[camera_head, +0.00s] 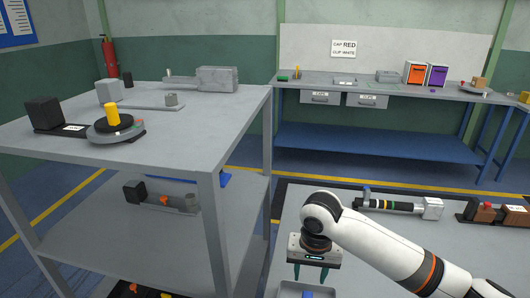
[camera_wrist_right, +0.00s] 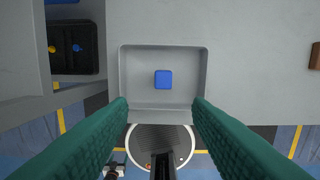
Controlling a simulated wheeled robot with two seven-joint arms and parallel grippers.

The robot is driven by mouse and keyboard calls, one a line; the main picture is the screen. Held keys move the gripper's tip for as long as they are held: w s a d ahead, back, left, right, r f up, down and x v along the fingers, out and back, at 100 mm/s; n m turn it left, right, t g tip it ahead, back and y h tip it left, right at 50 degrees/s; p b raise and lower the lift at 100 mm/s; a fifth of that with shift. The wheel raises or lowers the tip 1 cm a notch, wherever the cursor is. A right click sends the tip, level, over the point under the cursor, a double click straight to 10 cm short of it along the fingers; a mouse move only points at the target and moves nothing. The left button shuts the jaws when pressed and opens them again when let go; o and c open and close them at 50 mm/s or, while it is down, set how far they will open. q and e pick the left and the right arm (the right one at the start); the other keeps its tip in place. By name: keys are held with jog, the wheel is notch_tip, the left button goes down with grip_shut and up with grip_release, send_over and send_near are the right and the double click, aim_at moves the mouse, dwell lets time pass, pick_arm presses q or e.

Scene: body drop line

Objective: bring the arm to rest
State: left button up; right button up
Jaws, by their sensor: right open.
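My right arm (camera_head: 385,245) is white with dark joints and an orange band, and it reaches in from the lower right in the head view. My right gripper (camera_head: 311,278) points down above a grey tray (camera_head: 290,287). Its green fingers are apart and hold nothing; they also show in the right wrist view (camera_wrist_right: 160,112). In that view a blue block (camera_wrist_right: 163,79) lies inside the grey tray (camera_wrist_right: 124,75), below and apart from the fingers. The tray is mostly cut off in the head view. My left gripper is not in view.
A grey shelf unit (camera_head: 215,150) stands to the left, its post near my arm. A cylinder assembly (camera_head: 395,204) and dark parts (camera_head: 490,213) lie on the table (camera_head: 345,280) behind my arm. A blue-framed bench (camera_head: 370,139) stands at the back. A black bin (camera_wrist_right: 75,48) sits left of the tray.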

jog(key=s+a+f+n+t+y, duration=0.25)
jog(key=s+a+f+n, duration=0.3)
jog(key=s+f, duration=0.5)
jog(key=s+d+f+h, duration=0.1)
jog(key=s+d+h, duration=0.1)
jog(key=s+d, duration=1.1)
jog(key=s+f, duration=0.3)
jog(key=f, duration=2.5)
jog(key=s+f+g, duration=0.1)
jog(key=s+f, duration=0.7)
jog(key=f, duration=0.1)
jog(key=shift+d+f+g, duration=0.15)
jog(key=shift+f+g, duration=0.2)
jog(key=shift+h, duration=0.25)
jog(key=s+f, duration=0.1)
jog(key=s, duration=0.1)
jog(key=s+d+f, duration=0.1)
jog(key=s+f, duration=0.1)
jog(key=s, duration=0.1)
jog(key=s+f, duration=0.1)
jog(key=s, duration=0.2)
jog(key=shift+d+f, duration=0.2)
jog(key=shift+d, duration=0.1)
jog(key=shift+c, duration=0.2)
